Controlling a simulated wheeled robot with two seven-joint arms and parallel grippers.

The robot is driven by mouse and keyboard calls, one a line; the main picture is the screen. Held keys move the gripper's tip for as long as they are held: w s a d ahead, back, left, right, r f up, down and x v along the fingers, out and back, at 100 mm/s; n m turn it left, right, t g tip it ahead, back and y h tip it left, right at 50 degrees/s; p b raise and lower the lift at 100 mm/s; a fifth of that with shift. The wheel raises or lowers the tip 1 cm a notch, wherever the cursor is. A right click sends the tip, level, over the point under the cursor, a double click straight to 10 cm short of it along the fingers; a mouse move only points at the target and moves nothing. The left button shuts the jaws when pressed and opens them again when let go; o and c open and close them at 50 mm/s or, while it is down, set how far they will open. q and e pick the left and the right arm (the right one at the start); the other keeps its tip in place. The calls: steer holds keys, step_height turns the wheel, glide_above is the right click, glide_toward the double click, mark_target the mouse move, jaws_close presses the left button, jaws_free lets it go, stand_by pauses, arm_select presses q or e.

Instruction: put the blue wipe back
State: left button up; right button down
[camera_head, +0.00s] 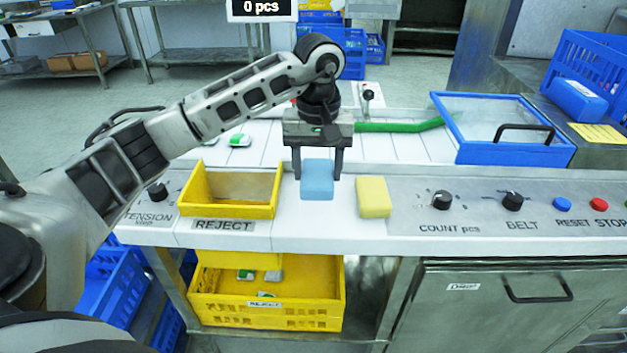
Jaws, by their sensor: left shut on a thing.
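The blue wipe (317,186) is a light blue block at the front middle of the white machine top. My left gripper (318,172) points down over it and is shut on it, one finger on each side. From this view I cannot tell whether the wipe touches the surface. A yellow block (373,197), much like the wipe in size, lies just to its right, apart from it. My right gripper is not in view.
A yellow REJECT tray (230,212) stands left of the wipe. A control panel with knobs (442,200) and buttons runs to the right. Behind are a green guide bar (400,126) and a blue-framed clear lid (500,152). A yellow crate (300,312) sits below.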

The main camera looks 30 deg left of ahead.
mark_target(314, 182)
arm_select(q)
steer(key=shift+w+a+f, duration=0.2)
steer(key=shift+a+f, duration=0.2)
steer(key=shift+f, duration=0.15)
steer(key=shift+w+a+f+p, duration=0.1)
steer(key=shift+f+p, duration=0.1)
steer(key=shift+f, duration=0.7)
steer(key=shift+a+f+p, duration=0.1)
steer(key=shift+f+p, duration=0.05)
steer(key=shift+f, duration=0.75)
steer(key=shift+f, duration=0.1)
